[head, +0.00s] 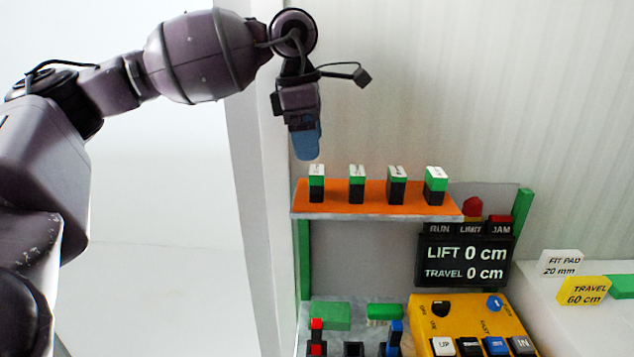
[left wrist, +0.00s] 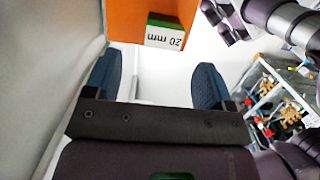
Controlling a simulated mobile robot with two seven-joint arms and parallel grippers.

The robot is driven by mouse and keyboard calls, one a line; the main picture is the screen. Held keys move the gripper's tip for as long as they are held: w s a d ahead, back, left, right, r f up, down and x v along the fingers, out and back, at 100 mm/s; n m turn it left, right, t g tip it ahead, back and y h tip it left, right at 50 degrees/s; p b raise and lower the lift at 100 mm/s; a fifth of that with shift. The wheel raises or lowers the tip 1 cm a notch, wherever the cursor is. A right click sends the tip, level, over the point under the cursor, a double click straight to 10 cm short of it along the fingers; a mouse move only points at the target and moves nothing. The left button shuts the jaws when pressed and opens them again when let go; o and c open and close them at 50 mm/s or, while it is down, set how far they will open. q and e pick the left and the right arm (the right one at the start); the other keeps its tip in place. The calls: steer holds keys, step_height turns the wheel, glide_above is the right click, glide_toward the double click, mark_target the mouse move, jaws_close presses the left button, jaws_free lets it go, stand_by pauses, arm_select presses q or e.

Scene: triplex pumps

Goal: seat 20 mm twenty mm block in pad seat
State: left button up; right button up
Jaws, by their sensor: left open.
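The 20 mm block (left wrist: 165,33) shows in the left wrist view with a white top reading "20 mm" and a green side. It stands on the orange shelf, beyond the fingertips and between their lines. In the head view several black-and-green blocks with white tops stand in a row on the shelf; their labels are too small to read. My left gripper (head: 307,150) is open and empty, pointing down just above the leftmost block (head: 317,184); its blue fingers also show in the left wrist view (left wrist: 152,85). I cannot make out the pad seat for certain. My right gripper is not in view.
The orange shelf (head: 385,207) has a wall close behind it. Below are a display (head: 465,262) reading LIFT 0 cm and TRAVEL 0 cm, and a yellow control box (head: 425,315). A "FIT PAD 20 mm" sign (head: 560,263) stands on a white surface at right.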

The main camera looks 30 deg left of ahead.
mark_target(317, 168)
arm_select(q)
steer(key=shift+w+d+f+p, duration=0.1)
steer(key=shift+d+f+p, duration=0.15)
steer(key=shift+f, duration=0.7)
steer(key=shift+w+d+f+p, duration=0.1)
steer(key=shift+d+f+p, duration=0.1)
steer(key=shift+f, duration=0.8)
steer(key=shift+d+f+p, duration=0.15)
steer(key=shift+d+f, duration=0.1)
steer(key=shift+f, duration=0.7)
steer(key=c, duration=1)
steer(key=shift+r, duration=0.1)
step_height(317, 168, up, 20)
steer(key=shift+f+b, duration=0.1)
steer(key=shift+b, duration=0.4)
